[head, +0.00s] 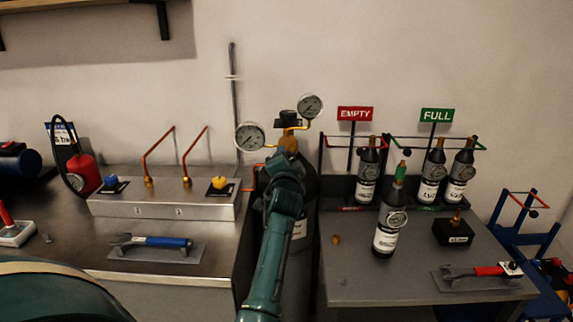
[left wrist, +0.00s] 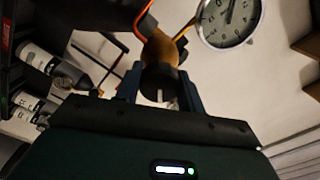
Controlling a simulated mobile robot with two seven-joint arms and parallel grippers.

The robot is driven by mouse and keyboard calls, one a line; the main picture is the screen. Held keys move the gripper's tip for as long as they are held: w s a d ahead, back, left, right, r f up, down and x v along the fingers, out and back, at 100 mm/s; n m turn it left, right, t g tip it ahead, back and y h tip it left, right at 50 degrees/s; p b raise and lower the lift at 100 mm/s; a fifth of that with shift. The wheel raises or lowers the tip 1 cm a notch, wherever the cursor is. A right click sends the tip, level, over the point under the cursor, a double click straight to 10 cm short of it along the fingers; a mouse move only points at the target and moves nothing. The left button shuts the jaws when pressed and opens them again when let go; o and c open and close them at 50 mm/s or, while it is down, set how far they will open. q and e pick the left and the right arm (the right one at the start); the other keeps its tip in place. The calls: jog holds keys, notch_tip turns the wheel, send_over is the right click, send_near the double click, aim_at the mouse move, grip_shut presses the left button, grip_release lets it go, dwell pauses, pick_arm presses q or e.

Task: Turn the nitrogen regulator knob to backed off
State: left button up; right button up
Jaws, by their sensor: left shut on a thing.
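The nitrogen regulator (head: 288,126) is a brass body with two round gauges, on top of a tall dark cylinder (head: 308,195) in the gap between the benches. Its dark knob (left wrist: 160,82), with a pale line on its face, sits in front of the brass body in the left wrist view. My left gripper (left wrist: 160,92) is shut on the knob, one finger on each side. In the head view my left arm hides the knob and fingertips. The dial readings are too small to tell. My right gripper is not in view.
The left gauge (head: 250,136) and right gauge (head: 310,106) stand close to my left gripper. A metal panel with a yellow knob (head: 219,182) is at left. Several small bottles stand on the right bench (head: 370,285), one (head: 388,228) near its middle.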

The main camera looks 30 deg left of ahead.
pick_arm(q)
jog(key=n+b, duration=0.1)
jog(key=n, duration=0.3)
jog(key=shift+n, duration=0.3)
jog(key=n, duration=0.4)
jog(key=shift+n, duration=0.3)
jog(key=o, duration=1)
jog(key=shift+c, duration=0.2)
jog(key=shift+s, duration=0.1)
